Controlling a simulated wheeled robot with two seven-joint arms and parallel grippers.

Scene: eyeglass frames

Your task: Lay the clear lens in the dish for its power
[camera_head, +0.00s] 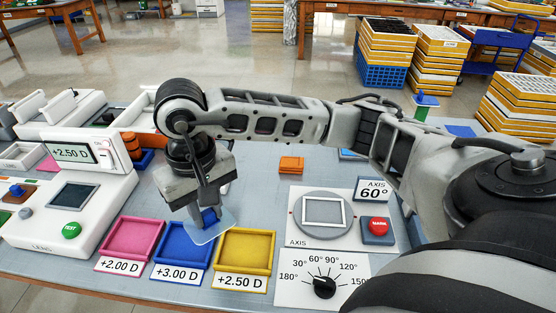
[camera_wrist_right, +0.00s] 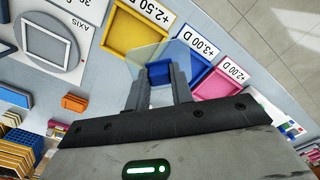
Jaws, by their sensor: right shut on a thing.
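My right gripper (camera_head: 207,205) is shut on the blue tab of the clear lens (camera_head: 208,232), pointing down. In the head view the lens overlaps the right part of the blue dish (camera_head: 160,272) labelled +3.00 D and the left edge of the yellow dish (camera_head: 240,270) labelled +2.50 D. Its height above them is hard to judge. The right wrist view shows the lens (camera_wrist_right: 180,52) between the fingers (camera_wrist_right: 158,88), across the gap between those dishes. The pink dish (camera_head: 113,257), labelled +2.00 D, is at the left. All three dishes look empty. My left gripper is out of view.
The white lens meter (camera_head: 100,215) at the left has a display (camera_head: 71,152) reading +2.50 D and a green button. At the right are an axis plate (camera_head: 340,240), a red button (camera_head: 378,225) and a dial (camera_head: 325,287).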

